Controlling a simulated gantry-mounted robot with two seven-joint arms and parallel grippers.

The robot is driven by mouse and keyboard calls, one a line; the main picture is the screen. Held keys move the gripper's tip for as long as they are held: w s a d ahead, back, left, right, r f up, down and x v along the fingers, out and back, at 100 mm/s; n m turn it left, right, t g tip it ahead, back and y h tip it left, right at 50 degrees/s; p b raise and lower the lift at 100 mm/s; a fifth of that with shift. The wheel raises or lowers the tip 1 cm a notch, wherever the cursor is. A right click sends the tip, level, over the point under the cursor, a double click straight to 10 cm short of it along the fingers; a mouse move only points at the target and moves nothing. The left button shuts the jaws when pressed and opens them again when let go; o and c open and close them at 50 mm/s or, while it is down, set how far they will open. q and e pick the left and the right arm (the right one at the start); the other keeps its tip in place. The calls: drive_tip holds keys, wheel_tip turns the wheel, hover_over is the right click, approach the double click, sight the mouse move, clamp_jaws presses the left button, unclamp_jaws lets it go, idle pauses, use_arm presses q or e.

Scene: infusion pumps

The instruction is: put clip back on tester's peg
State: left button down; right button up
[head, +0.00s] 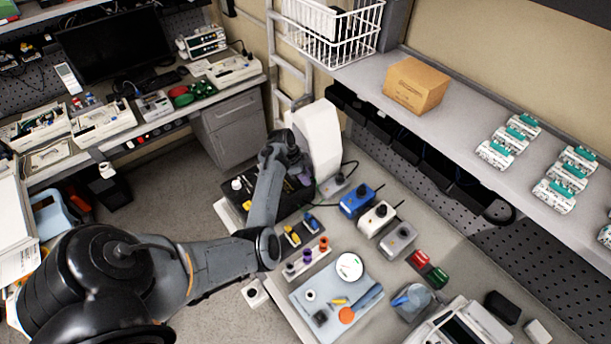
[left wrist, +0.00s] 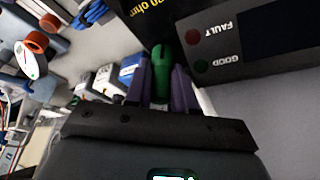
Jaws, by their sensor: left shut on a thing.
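My left gripper (head: 303,177) reaches over to the tester, a tall white housing (head: 321,140) beside a dark tray. In the left wrist view the gripper (left wrist: 162,88) has its purple-grey fingers shut on a green clip (left wrist: 163,62). The clip's rounded end points at a black part with yellow "ohm" lettering (left wrist: 160,12). The tester's dark panel (left wrist: 262,40) with FAULT and GOOD lamps is close by on the right. I cannot make out the peg, or whether the clip touches it. My right gripper is out of view.
Blue, white and grey boxes with black knobs (head: 380,217) stand right of the tester. A rack with purple and orange caps (head: 306,258) and a pale blue tray (head: 318,297) lie nearer. Black bins (head: 430,165) line the back under the shelf.

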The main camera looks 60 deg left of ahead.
use_arm(q)
drive_tip(key=c, duration=0.9)
unclamp_jaws()
drive_tip(key=shift+s, duration=0.1)
drive_tip(key=shift+o, duration=0.3)
drive_tip(key=shift+f, duration=0.1)
drive_tip(key=shift+o, duration=0.9)
drive_tip(key=shift+r+p, duration=0.6)
drive_tip(key=shift+o, duration=0.3)
wheel_tip(320, 180, up, 3)
drive_tip(key=p, duration=0.2)
drive_tip(key=shift+a+f+p, duration=0.1)
drive_tip(key=shift+f+p, duration=0.05)
drive_tip(key=shift+p, duration=0.15)
wheel_tip(320, 180, up, 2)
drive_tip(key=shift+a+r+p, duration=0.1)
drive_tip(key=shift+p, duration=1.15)
drive_tip(key=shift+r+p, duration=0.6)
drive_tip(key=shift+p, duration=0.15)
